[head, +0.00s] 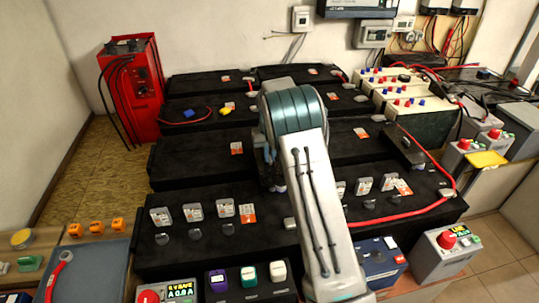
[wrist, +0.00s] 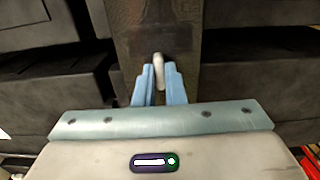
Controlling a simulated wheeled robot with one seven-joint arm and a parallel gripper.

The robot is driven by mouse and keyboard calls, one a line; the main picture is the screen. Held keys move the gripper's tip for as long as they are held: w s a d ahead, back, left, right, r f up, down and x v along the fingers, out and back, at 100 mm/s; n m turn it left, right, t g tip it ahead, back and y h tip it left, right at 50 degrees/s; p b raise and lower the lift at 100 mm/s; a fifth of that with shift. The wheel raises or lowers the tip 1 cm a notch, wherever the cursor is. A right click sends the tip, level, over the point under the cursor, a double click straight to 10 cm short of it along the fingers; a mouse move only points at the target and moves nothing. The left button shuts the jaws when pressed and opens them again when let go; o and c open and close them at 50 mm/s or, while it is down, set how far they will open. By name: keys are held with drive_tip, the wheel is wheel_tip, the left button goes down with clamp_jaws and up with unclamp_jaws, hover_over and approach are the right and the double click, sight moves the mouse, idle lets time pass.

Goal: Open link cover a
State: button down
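My gripper (wrist: 159,82) shows in the wrist view with two light blue fingers close together. A small pale grey upright grip (wrist: 159,66) stands between them and fills the narrow gap, so the fingers look shut on it. Behind the grip is a dark brownish panel (wrist: 157,32) between black battery blocks. It looks like link cover a, but I see no label on it. I cannot tell whether the panel is raised. In the head view my arm hides the fingertips and the grip, over the middle of the black battery rows.
Black battery blocks (head: 190,163) stand in stepped rows around my arm. A red cable (head: 415,212) runs along the right side. A small black box (head: 403,150) sits on the right row. A red charger unit (head: 131,85) stands at the back left.

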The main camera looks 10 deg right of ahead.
drive_tip(key=a+p, duration=0.1)
drive_tip(key=a, duration=0.9)
drive_tip(key=shift+a, duration=0.25)
drive_tip(key=c, duration=1.5)
unclamp_jaws()
wheel_tip(320, 180, up, 14)
drive_tip(key=shift+p, duration=0.35)
